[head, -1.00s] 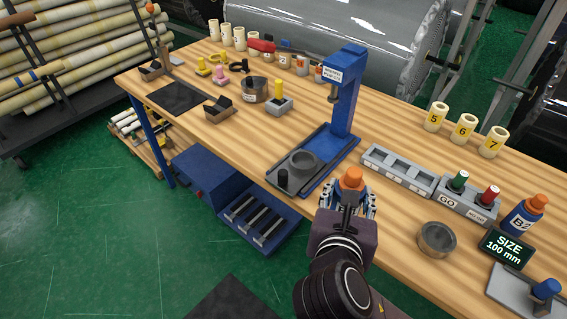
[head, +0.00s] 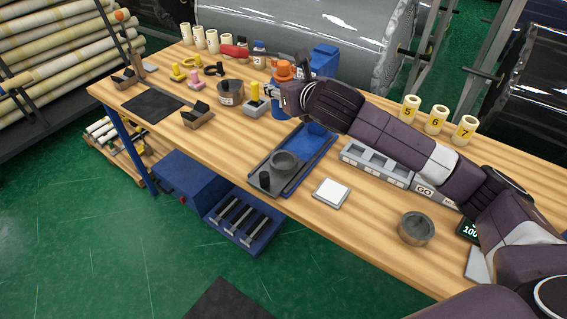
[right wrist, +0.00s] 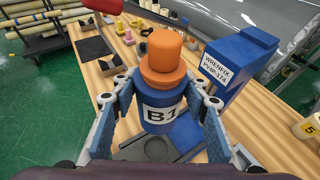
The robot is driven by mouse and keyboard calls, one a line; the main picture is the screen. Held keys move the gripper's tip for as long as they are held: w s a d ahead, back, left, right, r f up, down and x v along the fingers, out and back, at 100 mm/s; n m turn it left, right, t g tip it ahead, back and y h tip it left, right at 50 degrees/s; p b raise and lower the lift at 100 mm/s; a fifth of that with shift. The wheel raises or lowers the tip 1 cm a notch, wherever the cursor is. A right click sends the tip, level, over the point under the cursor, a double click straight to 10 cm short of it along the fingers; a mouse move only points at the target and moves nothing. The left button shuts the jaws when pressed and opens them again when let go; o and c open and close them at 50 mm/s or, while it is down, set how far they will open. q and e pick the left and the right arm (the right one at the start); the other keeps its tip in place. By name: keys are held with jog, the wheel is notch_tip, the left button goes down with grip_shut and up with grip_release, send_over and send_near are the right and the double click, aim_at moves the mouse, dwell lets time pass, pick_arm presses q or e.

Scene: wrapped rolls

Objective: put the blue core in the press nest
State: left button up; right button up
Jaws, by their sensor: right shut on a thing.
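My right gripper (head: 281,93) is shut on a blue bottle marked B1 with an orange cap (head: 283,71); in the right wrist view the B1 bottle (right wrist: 157,110) stands upright between the fingers. It is held above the bench, in front of the blue press (right wrist: 228,66). The press nest, a round grey cup (head: 286,161), sits on the press base; it also shows below the bottle in the right wrist view (right wrist: 157,149). No separate blue core shows now. My left gripper is not in view.
A white square pad (head: 330,193) and a grey cup (head: 416,229) lie on the bench. A grey slotted rack (head: 376,165) stands right of the press, partly behind my right arm. Cream tubes 5, 6 and 7 (head: 436,119) stand at the back. Several small fixtures stand at left.

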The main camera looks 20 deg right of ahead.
jog(key=shift+w+d+r, duration=0.1)
jog(key=shift+w+d, duration=0.05)
jog(key=shift+f+p, duration=0.6)
jog(key=shift+f, duration=9.2)
jog(key=o, duration=1.3)
jog(key=shift+f, duration=0.2)
jog(key=shift+c, duration=0.2)
jog(key=shift+r, duration=0.15)
jog(key=b+v, duration=0.1)
jog(key=v, duration=1.1)
